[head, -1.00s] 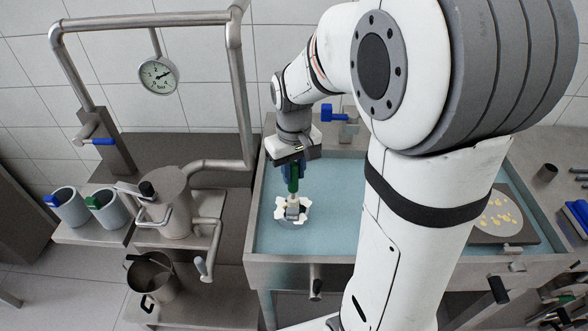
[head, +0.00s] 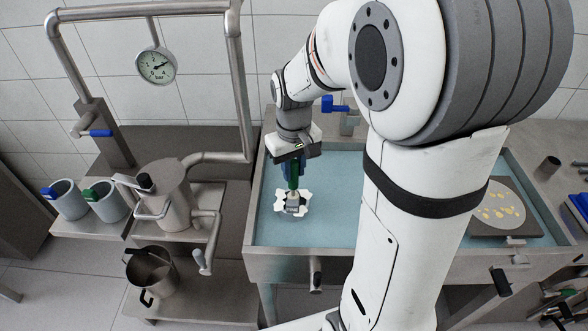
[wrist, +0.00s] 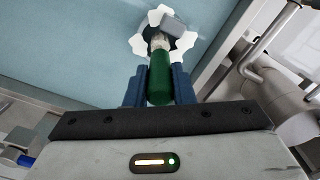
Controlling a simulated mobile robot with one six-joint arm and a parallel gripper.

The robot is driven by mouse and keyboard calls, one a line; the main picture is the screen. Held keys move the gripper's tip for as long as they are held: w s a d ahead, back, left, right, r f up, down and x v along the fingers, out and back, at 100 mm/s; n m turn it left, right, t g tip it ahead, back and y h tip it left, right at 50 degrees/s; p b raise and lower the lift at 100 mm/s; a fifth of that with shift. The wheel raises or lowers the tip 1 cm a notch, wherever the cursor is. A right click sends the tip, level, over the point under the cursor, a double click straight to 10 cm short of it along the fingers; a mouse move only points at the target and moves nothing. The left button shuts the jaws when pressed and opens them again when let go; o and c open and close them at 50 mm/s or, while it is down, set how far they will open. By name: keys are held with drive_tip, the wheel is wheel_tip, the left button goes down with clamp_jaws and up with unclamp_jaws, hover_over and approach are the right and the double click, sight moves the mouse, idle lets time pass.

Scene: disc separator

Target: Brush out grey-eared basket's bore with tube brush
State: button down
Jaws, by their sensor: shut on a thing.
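My gripper (head: 293,172) points down over the blue-floored sink and is shut on the green handle of the tube brush (head: 293,180). In the wrist view, the brush's green handle (wrist: 159,78) sits between my two blue fingers (wrist: 160,88). The basket (head: 291,204), white with lobes around its rim and a grey ear, lies on the sink floor below the brush. In the wrist view, the basket (wrist: 140,42) shows its grey ear (wrist: 179,23) beside the brush's lower end. The brush end meets the basket's middle; the bristles are hidden, so I cannot tell how deep they are.
The steel sink (head: 252,215) has free floor left of the basket. A steel vessel with pipework (head: 175,200) stands to the left, with two grey cups (head: 72,203) and a pot (head: 150,272). A round plate with yellow bits (head: 497,205) lies at right.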

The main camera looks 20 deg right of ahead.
drive_tip(key=shift+r+p, duration=0.55)
drive_tip(key=shift+r, duration=0.8)
wheel_tip(320, 180, up, 8)
drive_tip(key=p, duration=0.6)
